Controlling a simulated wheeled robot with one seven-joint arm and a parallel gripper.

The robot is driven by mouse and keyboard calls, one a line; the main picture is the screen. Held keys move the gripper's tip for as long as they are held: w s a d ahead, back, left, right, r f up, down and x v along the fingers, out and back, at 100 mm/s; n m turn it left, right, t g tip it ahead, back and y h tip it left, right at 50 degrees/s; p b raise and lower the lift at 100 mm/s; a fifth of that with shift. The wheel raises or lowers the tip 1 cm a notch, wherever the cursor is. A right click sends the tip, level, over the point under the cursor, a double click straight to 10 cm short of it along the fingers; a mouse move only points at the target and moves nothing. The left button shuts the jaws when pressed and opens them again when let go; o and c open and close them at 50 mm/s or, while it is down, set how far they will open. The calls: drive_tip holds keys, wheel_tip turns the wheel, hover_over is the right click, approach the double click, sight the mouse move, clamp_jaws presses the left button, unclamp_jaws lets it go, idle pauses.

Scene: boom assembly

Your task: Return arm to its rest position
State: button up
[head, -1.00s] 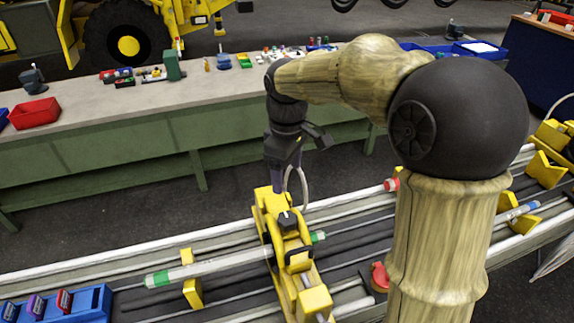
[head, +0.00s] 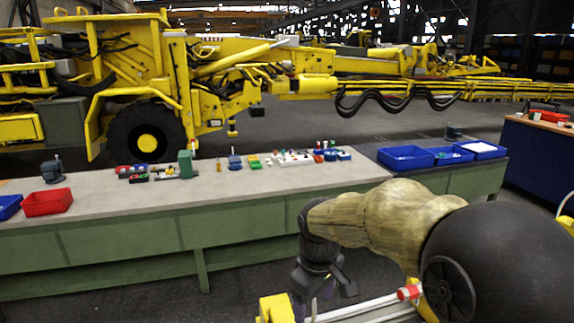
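My arm reaches in from the lower right, bent at the elbow, with its wrist hanging down. My gripper (head: 310,292) is the dark part at its end, low in the head view. Its fingertips are largely hidden near the bottom edge, so I cannot see whether it is open or shut. It is beside a yellow fixture block (head: 276,308), and I cannot tell if they touch.
A pale rod with a red end (head: 408,292) lies close right of my gripper. A long green bench (head: 130,230) stands behind, with a red bin (head: 47,202), blue bins (head: 405,158) and small parts. A yellow machine (head: 150,90) stands beyond. Dark floor lies between.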

drive_tip(key=s+d+f+m+t, duration=0.1)
drive_tip(key=s+d+f+m, duration=0.8)
drive_tip(key=s, duration=0.1)
drive_tip(key=shift+s+d+t, duration=0.25)
drive_tip(key=shift+t, duration=0.15)
